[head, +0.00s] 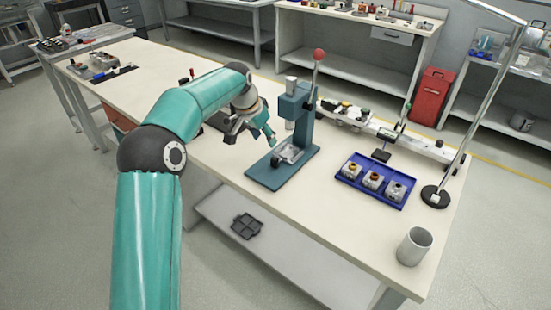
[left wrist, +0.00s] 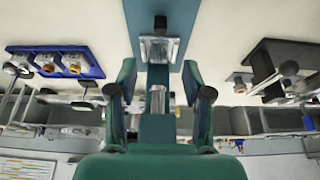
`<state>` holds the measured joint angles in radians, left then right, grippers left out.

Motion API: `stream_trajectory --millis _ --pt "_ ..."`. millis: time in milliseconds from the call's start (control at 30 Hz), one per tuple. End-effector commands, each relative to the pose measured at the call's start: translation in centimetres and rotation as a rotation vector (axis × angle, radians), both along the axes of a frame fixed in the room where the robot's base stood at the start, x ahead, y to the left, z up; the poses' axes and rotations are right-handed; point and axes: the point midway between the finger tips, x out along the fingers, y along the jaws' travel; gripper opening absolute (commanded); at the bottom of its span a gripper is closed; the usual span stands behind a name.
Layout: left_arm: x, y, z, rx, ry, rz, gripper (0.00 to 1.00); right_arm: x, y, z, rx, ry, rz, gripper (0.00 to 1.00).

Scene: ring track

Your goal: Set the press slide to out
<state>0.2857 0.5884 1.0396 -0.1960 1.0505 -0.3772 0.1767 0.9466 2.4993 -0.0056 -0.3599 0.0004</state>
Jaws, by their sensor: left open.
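The teal press (head: 301,104) stands upright on the bench, with a red-knobbed lever (head: 318,55) raised at its top. Its silver press slide (head: 290,153) lies low on the base plate and has a dark knob at its front. I cannot tell how far the slide is drawn out. In the left wrist view the slide (left wrist: 159,49) shows beyond the fingers, its dark knob at the top. My left gripper (head: 268,132) is open and empty, just left of the press and above the slide; its spread fingers (left wrist: 159,105) frame the press in the wrist view. My right gripper is out of view.
A blue tray (head: 347,178) with several small fixtures lies right of the press. A lamp stand (head: 433,197) and a white cup (head: 414,246) stand near the right end. A rail with parts runs behind. The bench front before the tray is clear.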

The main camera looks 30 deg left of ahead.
Motion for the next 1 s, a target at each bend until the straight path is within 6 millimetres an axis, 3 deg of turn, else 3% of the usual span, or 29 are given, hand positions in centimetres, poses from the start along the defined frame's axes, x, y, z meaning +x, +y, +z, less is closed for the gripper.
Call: stream_trajectory --millis 500,700,1000 --pt "4.0 -0.2 -10.0 -0.001 0.003 0.002 0.50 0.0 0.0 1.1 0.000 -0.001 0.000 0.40" --pt "4.9 -0.2 -12.1 0.000 0.001 0.002 0.50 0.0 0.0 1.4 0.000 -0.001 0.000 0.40" --pt "5.1 -0.2 -12.7 0.000 0.000 0.002 0.50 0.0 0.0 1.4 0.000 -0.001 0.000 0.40"
